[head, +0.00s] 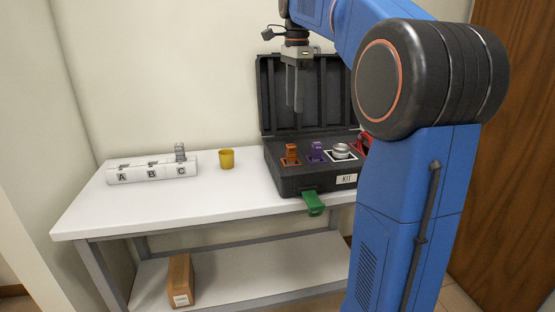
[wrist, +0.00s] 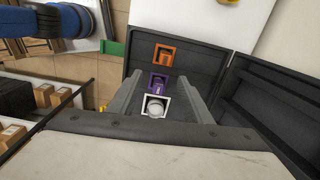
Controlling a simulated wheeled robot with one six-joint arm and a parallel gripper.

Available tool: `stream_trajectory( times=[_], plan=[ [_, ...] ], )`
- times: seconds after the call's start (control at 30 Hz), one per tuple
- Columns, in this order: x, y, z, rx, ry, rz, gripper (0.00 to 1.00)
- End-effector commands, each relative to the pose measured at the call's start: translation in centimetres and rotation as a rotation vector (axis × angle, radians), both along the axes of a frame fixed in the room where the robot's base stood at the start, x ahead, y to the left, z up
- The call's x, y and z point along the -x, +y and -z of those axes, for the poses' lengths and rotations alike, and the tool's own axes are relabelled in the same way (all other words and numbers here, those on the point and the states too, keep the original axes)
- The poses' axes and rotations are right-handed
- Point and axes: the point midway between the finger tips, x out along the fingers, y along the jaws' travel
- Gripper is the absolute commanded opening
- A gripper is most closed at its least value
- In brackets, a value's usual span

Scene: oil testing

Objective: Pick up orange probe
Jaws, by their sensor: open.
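The orange probe (head: 291,154) stands upright in its orange-framed slot at the left of the open black kit case (head: 310,182). In the wrist view the orange probe (wrist: 165,55) is the farthest of three items in a row. My gripper (head: 295,108) is above the case, pointing down, with nothing between its fingers. In the wrist view my gripper (wrist: 167,85) has its two fingers apart, one on each side of the row. The orange probe lies beyond the fingertips and is not touched.
A purple probe (head: 317,151) and a round silver item (head: 341,150) sit beside the orange probe in the case. The case's raised lid (head: 275,95) stands behind. A yellow cup (head: 226,158) and a white A-B-C rack (head: 150,172) are on the white table (head: 215,205).

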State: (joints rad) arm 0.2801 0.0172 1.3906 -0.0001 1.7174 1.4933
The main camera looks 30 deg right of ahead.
Motion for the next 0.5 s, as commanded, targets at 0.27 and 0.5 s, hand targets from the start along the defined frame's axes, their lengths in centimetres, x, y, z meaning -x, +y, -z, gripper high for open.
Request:
stream_trajectory(
  times=[0.27,0.5],
  plan=[
    [-1.1,-1.0,0.3,-0.006,0.017,0.080,0.45],
    [-1.0,-1.0,4.4,-0.006,0.018,0.079,0.45]
  ],
)
